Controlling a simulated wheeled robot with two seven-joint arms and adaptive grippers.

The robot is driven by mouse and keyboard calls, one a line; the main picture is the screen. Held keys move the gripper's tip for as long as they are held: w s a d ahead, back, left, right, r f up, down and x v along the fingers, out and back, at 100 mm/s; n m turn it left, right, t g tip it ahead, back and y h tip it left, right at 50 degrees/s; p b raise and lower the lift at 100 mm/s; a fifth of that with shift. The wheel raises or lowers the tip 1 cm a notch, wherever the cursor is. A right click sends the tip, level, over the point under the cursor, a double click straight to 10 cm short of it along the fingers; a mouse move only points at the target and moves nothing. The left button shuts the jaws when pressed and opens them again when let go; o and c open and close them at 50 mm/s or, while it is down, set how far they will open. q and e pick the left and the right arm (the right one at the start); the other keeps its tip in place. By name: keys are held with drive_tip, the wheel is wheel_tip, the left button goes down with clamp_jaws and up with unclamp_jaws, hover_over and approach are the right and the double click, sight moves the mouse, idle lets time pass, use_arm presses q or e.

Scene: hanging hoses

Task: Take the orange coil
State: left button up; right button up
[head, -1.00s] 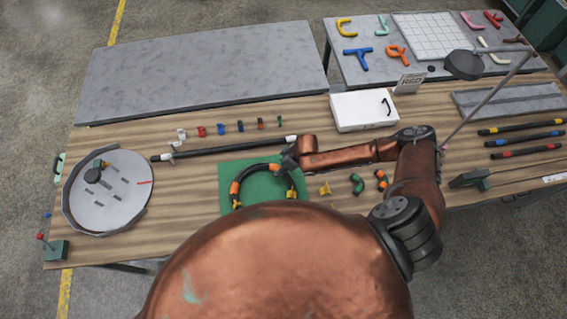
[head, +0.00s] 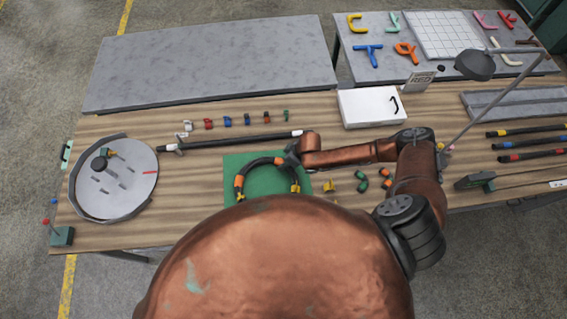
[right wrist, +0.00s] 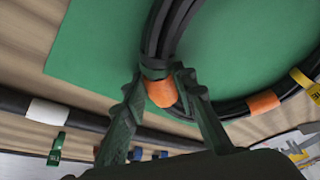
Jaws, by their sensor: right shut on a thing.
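The coil is a black hose loop with orange and yellow bands (head: 240,181), over the green mat (head: 231,164). My large copper body part hides its lower portion in the head view. My right gripper (head: 292,158) is at the coil's upper right. In the right wrist view its two dark fingers (right wrist: 160,88) are shut on the coil at an orange band (right wrist: 161,93); more of the coil (right wrist: 232,110) curves off to the right. I cannot tell whether the coil touches the mat. My left gripper is not in view.
A long black hose with white bands (head: 230,142) lies behind the mat. Small coloured clips (head: 227,121) stand behind it. A round grey tray (head: 138,190) is at the left, a white box (head: 370,107) behind the arm. A lamp (head: 475,64) overhangs the right.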

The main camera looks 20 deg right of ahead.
clamp_jaws()
drive_tip(key=shift+o, duration=0.9)
unclamp_jaws()
clamp_jaws()
drive_tip(key=shift+w+a+r, duration=0.1)
drive_tip(key=shift+w, duration=0.05)
